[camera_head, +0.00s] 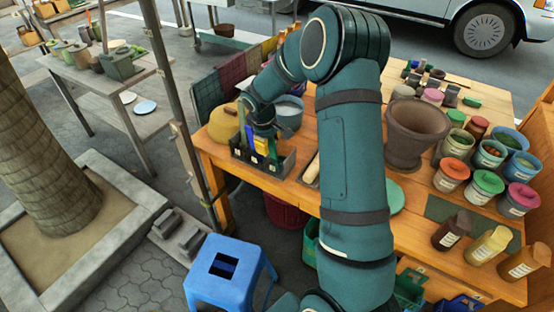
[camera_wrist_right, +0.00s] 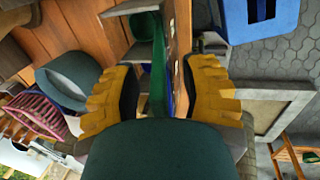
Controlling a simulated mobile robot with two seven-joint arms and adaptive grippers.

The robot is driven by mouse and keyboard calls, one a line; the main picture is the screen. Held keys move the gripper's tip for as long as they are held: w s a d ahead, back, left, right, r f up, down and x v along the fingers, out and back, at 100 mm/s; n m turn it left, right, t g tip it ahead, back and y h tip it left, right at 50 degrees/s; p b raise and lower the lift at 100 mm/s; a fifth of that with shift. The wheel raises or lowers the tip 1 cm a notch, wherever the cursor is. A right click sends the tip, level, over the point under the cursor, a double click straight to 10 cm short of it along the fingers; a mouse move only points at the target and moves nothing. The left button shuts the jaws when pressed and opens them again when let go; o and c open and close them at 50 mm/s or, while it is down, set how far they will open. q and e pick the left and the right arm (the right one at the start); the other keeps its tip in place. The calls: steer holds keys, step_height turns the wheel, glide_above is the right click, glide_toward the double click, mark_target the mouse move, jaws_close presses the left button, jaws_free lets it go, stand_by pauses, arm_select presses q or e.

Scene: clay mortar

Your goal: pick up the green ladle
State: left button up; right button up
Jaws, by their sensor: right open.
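The green ladle (camera_wrist_right: 158,75) shows in the right wrist view as a long green upright between the two yellow fingers of my right gripper (camera_wrist_right: 162,98). The fingers are apart, one on each side of it, and I see no clear contact. In the head view my right gripper (camera_head: 264,130) points down over a dark grey divided box (camera_head: 282,168) at the table's left end. Green, yellow and blue utensils stand in the box. The arm and gripper partly hide them, so which green one is the ladle is hard to tell there. My left gripper is not in view.
A grey-blue bucket (camera_head: 289,117) stands behind the box and a yellow domed pot (camera_head: 222,123) to its left. A large brown mortar (camera_head: 415,134) and several paint pots are right of my arm. A blue stool (camera_head: 226,272) stands below on the paving.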

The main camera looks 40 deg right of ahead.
steer(key=shift+x, duration=0.75)
steer(key=shift+o, duration=0.2)
jaws_close()
steer(key=shift+r, duration=0.1)
steer(key=v, duration=0.3)
steer(key=d+p+v, duration=0.1)
steer(key=v, duration=0.2)
steer(key=d+v, duration=0.1)
steer(key=v, duration=0.2)
steer(key=shift+w+r, duration=0.3)
steer(key=shift+r, duration=0.25)
steer(key=c, duration=0.7)
jaws_free()
steer(key=shift+c, duration=0.2)
